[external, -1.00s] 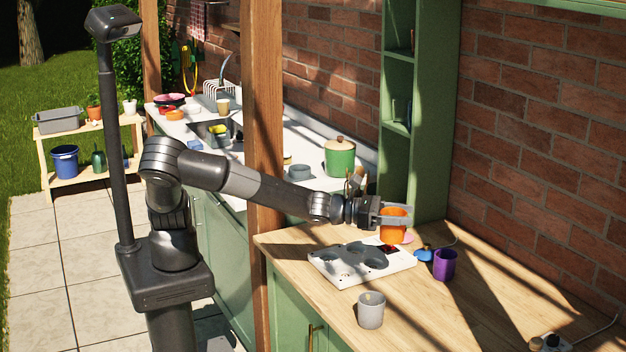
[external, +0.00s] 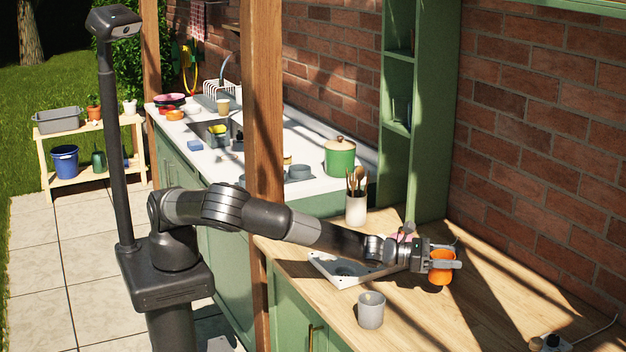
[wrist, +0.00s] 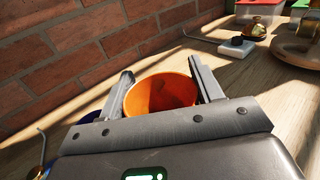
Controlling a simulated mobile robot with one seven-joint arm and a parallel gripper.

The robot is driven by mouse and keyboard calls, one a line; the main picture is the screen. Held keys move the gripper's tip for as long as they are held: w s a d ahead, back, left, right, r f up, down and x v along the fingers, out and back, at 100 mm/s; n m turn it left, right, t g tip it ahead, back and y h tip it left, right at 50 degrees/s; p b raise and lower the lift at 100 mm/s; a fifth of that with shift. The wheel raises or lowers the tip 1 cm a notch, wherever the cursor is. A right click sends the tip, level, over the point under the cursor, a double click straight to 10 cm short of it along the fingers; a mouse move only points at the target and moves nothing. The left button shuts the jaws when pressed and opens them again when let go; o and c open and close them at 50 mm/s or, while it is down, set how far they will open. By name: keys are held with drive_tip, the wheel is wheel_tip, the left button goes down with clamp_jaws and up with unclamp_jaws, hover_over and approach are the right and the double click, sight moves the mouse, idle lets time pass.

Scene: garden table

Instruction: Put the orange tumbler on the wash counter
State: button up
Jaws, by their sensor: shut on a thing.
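The orange tumbler (external: 441,275) is between the fingers of my gripper (external: 446,264), which is shut on it, over the right part of the wooden counter. In the wrist view the tumbler (wrist: 160,95) is upright with its open rim showing, one finger on each side. I cannot tell whether its base clears the wood. The wash counter (external: 305,150) is the white top with a sink, at the back left beyond the wooden post.
The wooden post (external: 262,110) stands between my base and the wash counter. A green pot (external: 340,158) stands on the white top. On the wooden counter are a grey cup (external: 371,310), a white tray with holes (external: 335,275) and a utensil holder (external: 356,208).

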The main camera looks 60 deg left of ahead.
sight(450, 258)
drive_tip(key=shift+w+a+f, duration=0.2)
drive_tip(key=shift+w+f, duration=0.2)
drive_tip(key=shift+w, duration=0.25)
drive_tip(key=shift+w+a+f, duration=0.2)
drive_tip(key=shift+w+f, duration=0.2)
drive_tip(key=shift+w, duration=0.2)
drive_tip(key=shift+f, duration=1.95)
drive_tip(key=shift+f, duration=0.1)
drive_tip(key=o, duration=0.8)
drive_tip(key=shift+o, duration=0.2)
drive_tip(key=v, duration=1.2)
drive_tip(key=shift+s, duration=0.1)
